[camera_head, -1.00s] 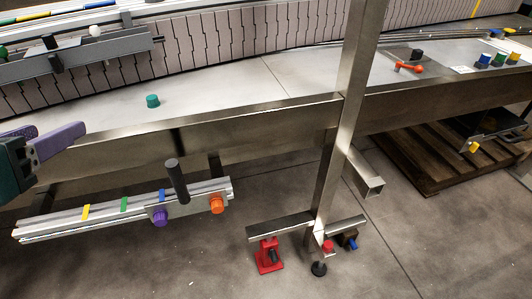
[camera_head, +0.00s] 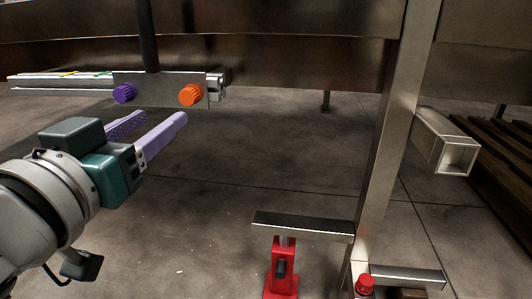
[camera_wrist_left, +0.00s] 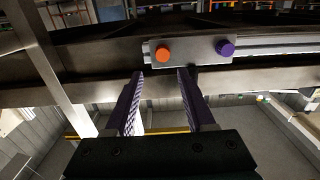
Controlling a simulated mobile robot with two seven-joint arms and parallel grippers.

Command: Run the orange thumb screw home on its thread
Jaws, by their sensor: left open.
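The orange thumb screw (camera_head: 190,95) sits on the front face of a grey bracket plate (camera_head: 158,90), at its right end in the head view. In the left wrist view the orange thumb screw (camera_wrist_left: 162,54) lies just beyond the fingertips, near the middle. How far it is threaded in cannot be told. My left gripper (camera_head: 162,116) is open and empty, its two lilac fingers pointing towards the plate from in front and below. In the left wrist view the left gripper (camera_wrist_left: 160,74) has a clear gap between its fingers. My right gripper is not in view.
A purple knob (camera_head: 123,94) sits beside the orange one on the plate. A black handle (camera_head: 147,35) rises from the plate, which is on an aluminium rail (camera_head: 50,82). A steel post (camera_head: 395,130) and red clamp (camera_head: 281,270) stand to the right. The floor between is clear.

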